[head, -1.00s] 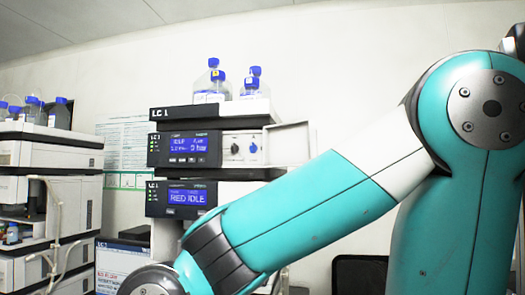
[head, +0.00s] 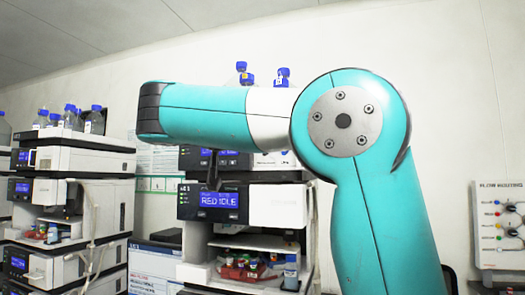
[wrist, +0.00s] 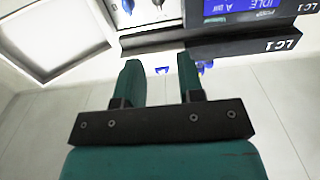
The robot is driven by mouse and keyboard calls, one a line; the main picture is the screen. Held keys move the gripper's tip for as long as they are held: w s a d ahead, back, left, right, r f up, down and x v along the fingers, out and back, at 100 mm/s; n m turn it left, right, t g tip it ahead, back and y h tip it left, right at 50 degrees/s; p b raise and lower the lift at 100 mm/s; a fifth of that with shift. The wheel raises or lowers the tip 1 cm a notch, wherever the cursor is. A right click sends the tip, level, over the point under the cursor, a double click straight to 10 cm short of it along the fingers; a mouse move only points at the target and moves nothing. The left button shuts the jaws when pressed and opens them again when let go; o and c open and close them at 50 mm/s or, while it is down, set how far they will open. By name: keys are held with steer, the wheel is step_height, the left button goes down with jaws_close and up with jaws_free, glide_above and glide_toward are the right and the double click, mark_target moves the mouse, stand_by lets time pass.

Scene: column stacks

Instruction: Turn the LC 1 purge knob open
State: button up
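The LC 1 stack's upper module, with its blue display (head: 228,160), is partly covered by my arm in the head view. In the wrist view the module appears upside down, with its lit display (wrist: 240,5) at the top right. A blue knob (wrist: 128,6) and a darker knob (wrist: 157,3) are cut by the top edge; which is the purge knob and how it is turned cannot be told. My gripper (wrist: 161,66) is open, with nothing between its fingers. It is apart from the knobs, which lie beyond the fingertips in the picture.
An open door panel (wrist: 55,38) stands left of the knobs in the wrist view. Blue-capped bottles (head: 281,77) stand on top of the stack. The lower module reads RED IDLE (head: 217,200). Another instrument stack (head: 75,185) is at left, and a wall panel with knobs (head: 500,225) at right.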

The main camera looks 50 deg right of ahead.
steer(key=p+x, duration=0.6)
steer(key=x, duration=1)
steer(key=shift+s+d+r, duration=0.1)
steer(key=shift+s+r, duration=0.05)
steer(key=shift+w+d+p, duration=0.25)
steer(key=shift+d+p, duration=0.1)
steer(key=shift+d, duration=0.2)
jaws_close()
